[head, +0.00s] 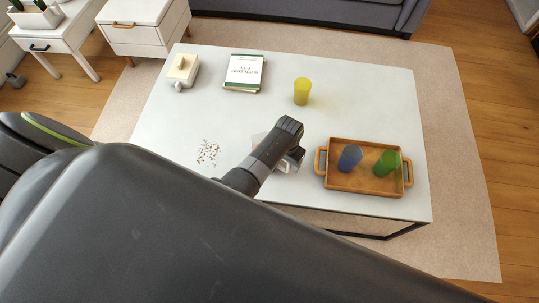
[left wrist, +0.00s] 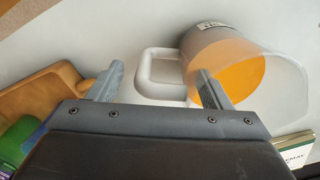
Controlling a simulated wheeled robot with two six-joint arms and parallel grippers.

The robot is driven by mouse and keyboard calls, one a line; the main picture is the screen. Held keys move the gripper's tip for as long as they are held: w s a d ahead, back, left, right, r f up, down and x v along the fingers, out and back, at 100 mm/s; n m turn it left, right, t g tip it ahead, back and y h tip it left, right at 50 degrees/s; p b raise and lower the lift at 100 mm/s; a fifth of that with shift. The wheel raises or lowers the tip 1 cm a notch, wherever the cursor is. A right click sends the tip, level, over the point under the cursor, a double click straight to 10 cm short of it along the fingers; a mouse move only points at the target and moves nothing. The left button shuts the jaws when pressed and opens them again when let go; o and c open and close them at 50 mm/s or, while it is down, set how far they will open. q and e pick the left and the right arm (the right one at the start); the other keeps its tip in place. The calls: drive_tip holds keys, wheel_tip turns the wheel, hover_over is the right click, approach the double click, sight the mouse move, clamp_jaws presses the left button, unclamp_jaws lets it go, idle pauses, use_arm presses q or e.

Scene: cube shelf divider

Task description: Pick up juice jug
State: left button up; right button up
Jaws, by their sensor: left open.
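The juice jug (left wrist: 230,65) is a clear jug with orange juice inside and a white handle (left wrist: 160,85). In the left wrist view it lies to the upper right, its handle toward the middle. My left gripper (left wrist: 158,88) is open, with one finger on each side of the handle; I cannot tell whether they touch it. In the head view my left gripper (head: 291,161) is over the table's front part and hides most of the jug (head: 259,139). My right gripper is not in view.
A wooden tray (head: 345,185) with a blue cup (head: 349,158) and a green cup (head: 387,163) stands right of the gripper. A yellow cup (head: 302,92), a book (head: 244,72) and a butter dish (head: 183,70) are farther back. Crumbs (head: 208,152) lie to the left.

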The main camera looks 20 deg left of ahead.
use_arm(q)
drive_tip(key=shift+f, duration=0.15)
drive_tip(key=c, duration=1.2)
drive_tip(key=shift+o, duration=0.2)
